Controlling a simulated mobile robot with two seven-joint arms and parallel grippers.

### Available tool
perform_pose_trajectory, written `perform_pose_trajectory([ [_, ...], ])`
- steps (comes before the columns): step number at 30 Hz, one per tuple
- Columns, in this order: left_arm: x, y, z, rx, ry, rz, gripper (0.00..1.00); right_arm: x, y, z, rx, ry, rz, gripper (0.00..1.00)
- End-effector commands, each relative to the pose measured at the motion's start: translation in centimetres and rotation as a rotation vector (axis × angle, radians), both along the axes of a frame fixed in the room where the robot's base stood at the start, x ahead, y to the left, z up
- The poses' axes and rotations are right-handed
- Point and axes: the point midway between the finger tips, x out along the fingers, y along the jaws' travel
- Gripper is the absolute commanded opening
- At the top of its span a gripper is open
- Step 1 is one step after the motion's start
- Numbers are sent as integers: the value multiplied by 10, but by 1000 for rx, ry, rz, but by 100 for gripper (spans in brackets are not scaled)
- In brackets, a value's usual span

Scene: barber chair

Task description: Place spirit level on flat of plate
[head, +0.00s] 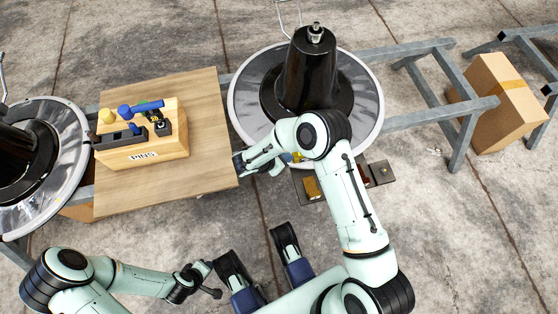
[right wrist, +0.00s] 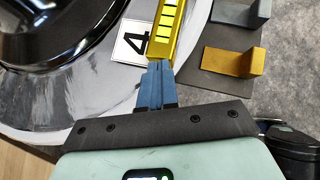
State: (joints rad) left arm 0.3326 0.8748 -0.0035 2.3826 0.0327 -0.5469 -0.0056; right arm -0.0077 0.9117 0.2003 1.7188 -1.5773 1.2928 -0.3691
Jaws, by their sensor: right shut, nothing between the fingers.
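The spirit level (right wrist: 168,28) is yellow with bright green segments. In the right wrist view it lies over the metal plate (right wrist: 75,95) beside a white card marked 4 (right wrist: 134,42), its far end cut off at the top edge. In the head view only a small yellow bit of the level (head: 297,157) shows beside my right arm. My right gripper (right wrist: 158,70) has its blue fingers closed and empty at the level's near end; I cannot tell whether they touch it. My left gripper (head: 206,283) is low in the head view, away from the plate, its jaws unclear.
A dark cone-shaped column (head: 307,75) rises from the plate's middle. Yellow and grey brackets (right wrist: 232,62) stand on a grey base right of the plate. A PINS box (head: 150,150) with tools sits on a wooden board (head: 205,120). A cardboard box (head: 500,105) stands at right.

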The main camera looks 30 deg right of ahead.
Motion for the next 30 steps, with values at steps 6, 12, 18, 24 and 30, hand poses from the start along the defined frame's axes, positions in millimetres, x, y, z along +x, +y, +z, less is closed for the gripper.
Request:
perform_pose_trajectory([
  [6,-1,0,0,0,2,1,43,0,-1,0,1,0,0,0],
  [12,-1,0,-1,1,3,1,43,1,-7,0,-1,0,-1,0],
  [18,-5,1,-5,0,18,2,43,6,-49,0,-2,-1,-4,0],
  [24,-9,2,-8,0,29,3,43,10,-74,0,0,1,-1,0],
  [30,-9,2,-8,-1,30,3,43,10,-75,0,0,1,0,0],
])
